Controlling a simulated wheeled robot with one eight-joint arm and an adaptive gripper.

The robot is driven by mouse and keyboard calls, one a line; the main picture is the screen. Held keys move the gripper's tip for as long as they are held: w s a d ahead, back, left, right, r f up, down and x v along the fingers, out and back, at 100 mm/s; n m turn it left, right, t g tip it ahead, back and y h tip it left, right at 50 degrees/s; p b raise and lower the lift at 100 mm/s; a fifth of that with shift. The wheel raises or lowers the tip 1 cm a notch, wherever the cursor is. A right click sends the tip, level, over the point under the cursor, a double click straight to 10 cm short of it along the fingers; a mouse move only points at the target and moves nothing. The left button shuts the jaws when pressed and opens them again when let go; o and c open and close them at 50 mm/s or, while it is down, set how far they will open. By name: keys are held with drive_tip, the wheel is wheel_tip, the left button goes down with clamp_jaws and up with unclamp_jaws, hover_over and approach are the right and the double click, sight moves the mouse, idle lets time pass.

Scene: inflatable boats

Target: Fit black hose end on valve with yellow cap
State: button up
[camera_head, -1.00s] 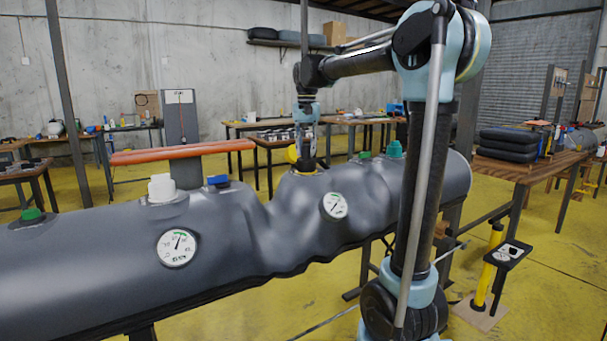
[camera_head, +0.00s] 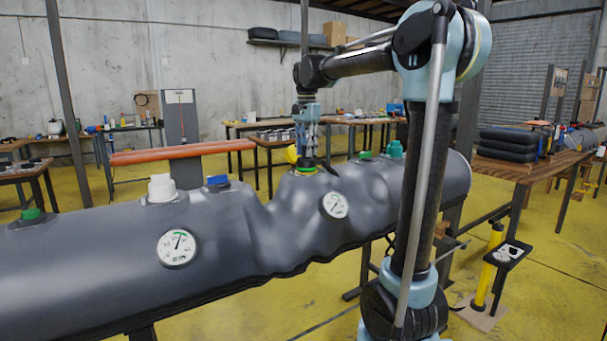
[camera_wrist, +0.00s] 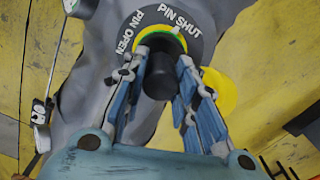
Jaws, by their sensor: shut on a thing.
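My gripper (camera_head: 307,160) points down at the valve (camera_head: 306,172) on top of the grey boat tube. In the wrist view the fingers (camera_wrist: 158,72) are shut on the black hose end (camera_wrist: 158,80). The hose end is over the middle of the valve, inside its green and yellow ring (camera_wrist: 178,40). A dark collar around it reads PIN OPEN and PIN SHUT. The yellow cap (camera_wrist: 220,92) hangs open beside the valve; it also shows left of the fingers in the head view (camera_head: 291,154). How deep the hose end sits is hidden.
The grey tube (camera_head: 100,260) carries a white valve (camera_head: 161,188), a blue-capped one (camera_head: 217,181), teal (camera_head: 395,149) and green (camera_head: 33,214) caps, and two gauges (camera_head: 176,248). A yellow pump (camera_head: 489,265) stands on the floor at right. Benches line the back.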

idle(0.3)
drive_tip(key=m, duration=0.4)
drive_tip(key=o, duration=1.2)
wheel_tip(320, 180, up, 12)
